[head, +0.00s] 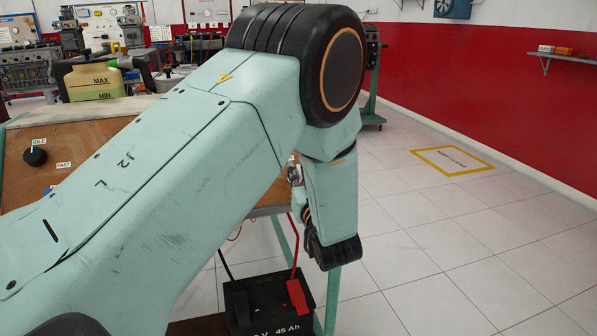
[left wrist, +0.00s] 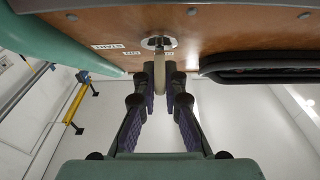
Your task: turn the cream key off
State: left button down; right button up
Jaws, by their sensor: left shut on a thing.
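The cream key (left wrist: 159,80) sits in a round metal switch (left wrist: 158,43) on the wooden panel (left wrist: 225,35), in the left wrist view. My left gripper (left wrist: 161,88) is shut on the key, with a dark finger on each side of it. The key's grip points out from the panel, toward the wrist camera. A START label (left wrist: 116,46) and smaller labels lie near the switch; they appear upside down. In the head view my left arm covers most of the panel and hides the key and fingers. My right gripper is in neither view.
In the head view, a black knob (head: 35,157) with IDLE and FAST labels is on the panel's left. A battery (head: 268,303) with a red terminal cover stands low under the trainer. Tiled floor (head: 440,240) is clear to the right.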

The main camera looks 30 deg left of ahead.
pick_arm(q)
jog(key=shift+f, duration=0.15)
dwell(0.3)
jog(key=c, duration=1.4)
grip_release()
jog(key=shift+c, duration=0.2)
notch_tip(320, 180, up, 10)
jog(key=shift+r, duration=0.1)
